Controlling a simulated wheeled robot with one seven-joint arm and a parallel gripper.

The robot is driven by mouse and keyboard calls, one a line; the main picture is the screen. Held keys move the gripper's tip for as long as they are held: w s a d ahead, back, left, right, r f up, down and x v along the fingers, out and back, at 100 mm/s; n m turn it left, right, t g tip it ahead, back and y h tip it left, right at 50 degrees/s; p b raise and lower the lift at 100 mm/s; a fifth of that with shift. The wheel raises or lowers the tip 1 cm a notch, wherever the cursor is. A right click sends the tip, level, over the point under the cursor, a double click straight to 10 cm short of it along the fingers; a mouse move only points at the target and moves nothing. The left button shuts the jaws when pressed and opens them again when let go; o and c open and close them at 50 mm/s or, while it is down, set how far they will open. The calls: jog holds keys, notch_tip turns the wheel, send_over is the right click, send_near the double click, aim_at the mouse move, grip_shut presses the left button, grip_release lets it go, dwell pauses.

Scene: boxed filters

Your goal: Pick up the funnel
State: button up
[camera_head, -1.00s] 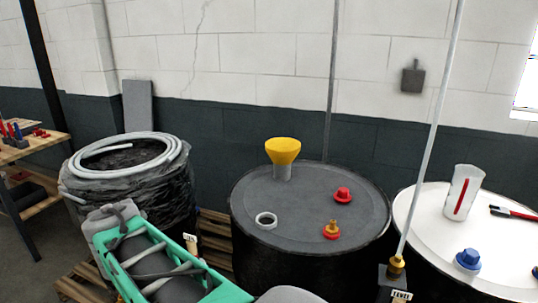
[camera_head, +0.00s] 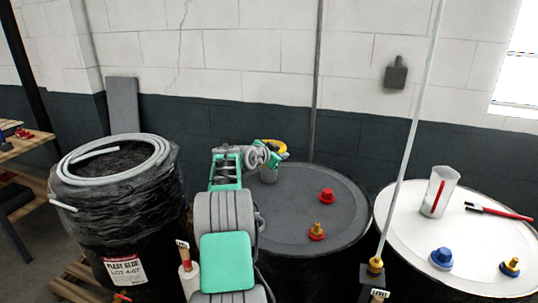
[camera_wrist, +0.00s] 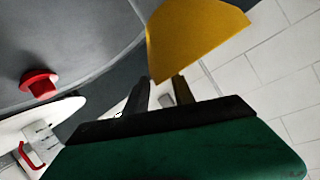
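The yellow funnel (camera_head: 276,146) stands at the back left of the dark drum's lid (camera_head: 315,205), above a grey collar (camera_head: 268,175). In the head view my gripper (camera_head: 268,155) is right at the funnel and hides part of it. In the wrist view the funnel's yellow cone (camera_wrist: 195,35) looms large just beyond the fingertips. My gripper (camera_wrist: 158,92) shows two fingers apart with a gap between them. I cannot tell whether a finger touches the funnel.
A red cap (camera_head: 327,195) and a brass-and-red fitting (camera_head: 316,231) sit on the same lid. A white-topped drum (camera_head: 400,215) at right holds a measuring jug (camera_head: 439,191). A pale pole (camera_head: 411,140) rises between the drums. A wrapped drum with a hose (camera_head: 115,160) stands at left.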

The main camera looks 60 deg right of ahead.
jog(key=shift+x, duration=0.8)
jog(key=shift+a, duration=0.1)
grip_shut()
dwell(0.7)
